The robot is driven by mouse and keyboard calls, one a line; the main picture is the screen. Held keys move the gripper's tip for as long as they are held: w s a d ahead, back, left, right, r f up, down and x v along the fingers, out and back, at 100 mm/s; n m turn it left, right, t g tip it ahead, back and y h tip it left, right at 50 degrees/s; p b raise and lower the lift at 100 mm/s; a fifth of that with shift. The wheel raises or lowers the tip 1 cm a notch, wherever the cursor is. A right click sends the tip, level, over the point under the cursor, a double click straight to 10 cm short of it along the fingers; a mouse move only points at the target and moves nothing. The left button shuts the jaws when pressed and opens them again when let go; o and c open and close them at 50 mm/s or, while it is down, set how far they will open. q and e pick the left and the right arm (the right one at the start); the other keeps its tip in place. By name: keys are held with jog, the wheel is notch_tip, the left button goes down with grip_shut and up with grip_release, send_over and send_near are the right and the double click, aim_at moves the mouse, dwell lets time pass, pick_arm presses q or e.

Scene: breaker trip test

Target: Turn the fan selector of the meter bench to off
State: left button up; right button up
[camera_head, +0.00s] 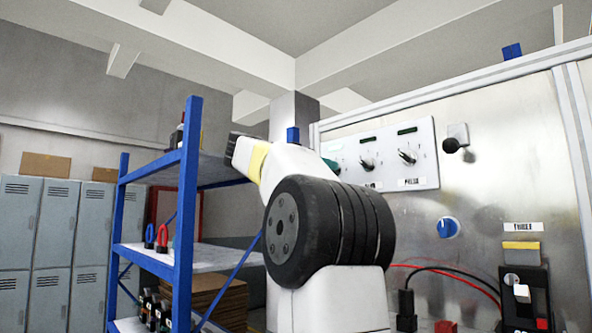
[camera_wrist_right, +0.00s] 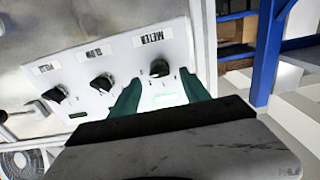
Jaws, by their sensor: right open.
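The white selector panel (camera_head: 388,181) on the metal bench wall carries black knobs with green display windows. In the head view, the middle knob (camera_head: 367,164) and right knob (camera_head: 408,157), labelled PULSE, show; my arm hides most of the left part. In the right wrist view, the knob labelled METER (camera_wrist_right: 159,68) lies between and just beyond the teal fingertips of my open right gripper (camera_wrist_right: 160,80); contact cannot be told. No label reading fan is legible. A bit of teal finger (camera_head: 331,165) shows behind my arm. My left gripper is not in view.
A blue knob (camera_head: 447,228) and a dark round-headed control (camera_head: 452,145) stick out from the metal wall. Red and black cables (camera_head: 440,269) hang below. A blue-framed shelf (camera_head: 188,195) stands left of my arm. A round grille (camera_wrist_right: 18,163) shows in the wrist view.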

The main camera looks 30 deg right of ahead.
jog(key=shift+x, duration=1.4)
grip_shut()
jog(key=shift+n, duration=0.3)
jog(key=n, duration=2.6)
jog(key=shift+f, duration=0.15)
jog(key=shift+n, duration=0.3)
